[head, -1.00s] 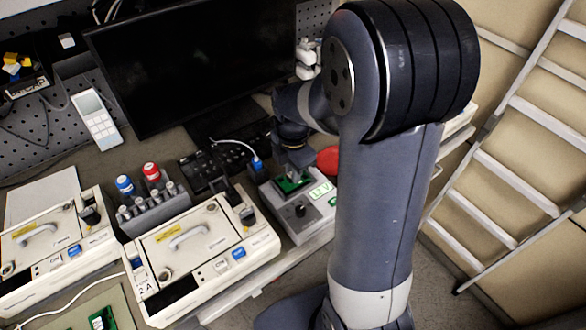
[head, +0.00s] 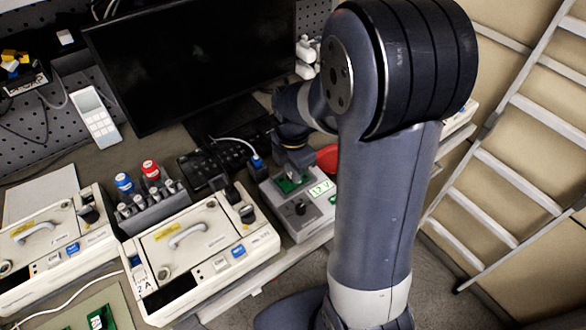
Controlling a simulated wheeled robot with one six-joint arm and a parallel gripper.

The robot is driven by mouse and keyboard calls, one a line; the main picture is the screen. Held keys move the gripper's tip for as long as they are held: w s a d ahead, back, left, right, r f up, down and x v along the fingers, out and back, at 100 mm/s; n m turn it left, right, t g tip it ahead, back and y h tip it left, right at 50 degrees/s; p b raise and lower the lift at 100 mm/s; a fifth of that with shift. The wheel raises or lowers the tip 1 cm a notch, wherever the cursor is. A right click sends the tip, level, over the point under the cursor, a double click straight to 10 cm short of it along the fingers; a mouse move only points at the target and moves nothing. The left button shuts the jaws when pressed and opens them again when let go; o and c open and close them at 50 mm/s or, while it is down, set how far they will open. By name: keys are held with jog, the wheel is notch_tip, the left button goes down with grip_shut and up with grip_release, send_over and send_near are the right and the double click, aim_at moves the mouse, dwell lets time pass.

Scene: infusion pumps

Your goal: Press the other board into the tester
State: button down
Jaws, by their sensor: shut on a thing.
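The tester (head: 305,222) is a light grey box with a dark knob and a lit green display, standing right of the nearer pump. A green board (head: 289,184) shows at the dark recess in the tester's top, partly hidden by my gripper. My gripper (head: 292,173) points down there and is shut on this board; its fingertips are mostly hidden. I cannot tell how deep the board sits. Another green board (head: 101,318) lies on a pale green mat (head: 123,305) at the bottom left, apart from my gripper.
Two cream infusion pumps (head: 205,250) stand left of the tester. A grey rack (head: 150,205) with red and blue-topped items is behind them. A black keyboard (head: 200,165) and monitor (head: 190,60) stand behind. A red round thing (head: 327,158) is close right of my gripper.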

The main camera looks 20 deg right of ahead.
jog(key=shift+f, duration=0.25)
jog(key=c, duration=1.3)
grip_release()
jog(key=shift+o, duration=0.2)
notch_tip(320, 180, up, 7)
jog(key=p, duration=0.5)
jog(key=shift+r+p, duration=0.15)
jog(key=shift+p, duration=0.2)
